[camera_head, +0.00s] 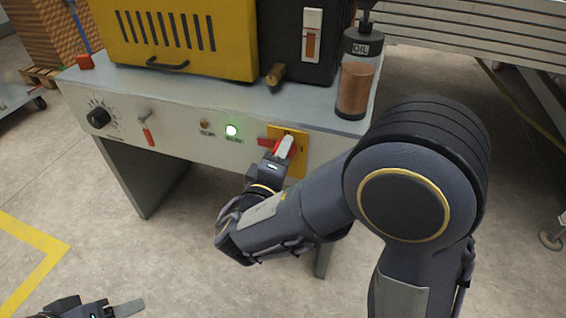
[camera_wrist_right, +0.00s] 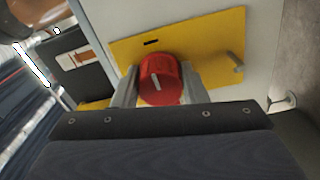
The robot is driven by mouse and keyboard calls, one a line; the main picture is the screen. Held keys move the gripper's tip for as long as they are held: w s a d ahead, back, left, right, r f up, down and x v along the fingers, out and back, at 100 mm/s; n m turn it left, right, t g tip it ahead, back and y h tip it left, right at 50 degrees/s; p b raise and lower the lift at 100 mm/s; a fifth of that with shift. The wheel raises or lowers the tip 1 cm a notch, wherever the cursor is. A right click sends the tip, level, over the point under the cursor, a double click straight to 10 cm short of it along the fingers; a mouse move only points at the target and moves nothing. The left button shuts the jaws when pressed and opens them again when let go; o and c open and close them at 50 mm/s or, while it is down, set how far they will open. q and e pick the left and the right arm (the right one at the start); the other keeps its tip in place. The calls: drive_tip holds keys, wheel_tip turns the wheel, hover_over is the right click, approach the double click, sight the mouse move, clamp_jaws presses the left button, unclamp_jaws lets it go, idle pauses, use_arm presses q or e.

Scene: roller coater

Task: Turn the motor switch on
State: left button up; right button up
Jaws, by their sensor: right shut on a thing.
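The motor switch (camera_wrist_right: 160,80) is a red rotary knob with a pale line on it, on a yellow plate (camera_wrist_right: 205,45). The plate (camera_head: 301,165) also shows at the right end of the machine's front panel in the head view. My right gripper (camera_wrist_right: 158,90) has one finger on each side of the red knob and is shut on it. In the head view my right gripper (camera_head: 283,147) covers much of the knob. My left gripper (camera_head: 125,308) is at the bottom left, partly cut off, away from the machine.
The front panel also holds a black dial (camera_head: 98,118) and a red-tipped lever (camera_head: 147,131). The floor before the panel's left part is clear.

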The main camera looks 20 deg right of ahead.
drive_tip(key=shift+f+m, duration=0.1)
drive_tip(key=shift+m, duration=0.2)
drive_tip(key=o, duration=1)
drive_tip(key=p+v, duration=0.1)
drive_tip(key=v, duration=0.6)
drive_tip(key=shift+s+a, duration=0.25)
drive_tip(key=shift+s, duration=0.1)
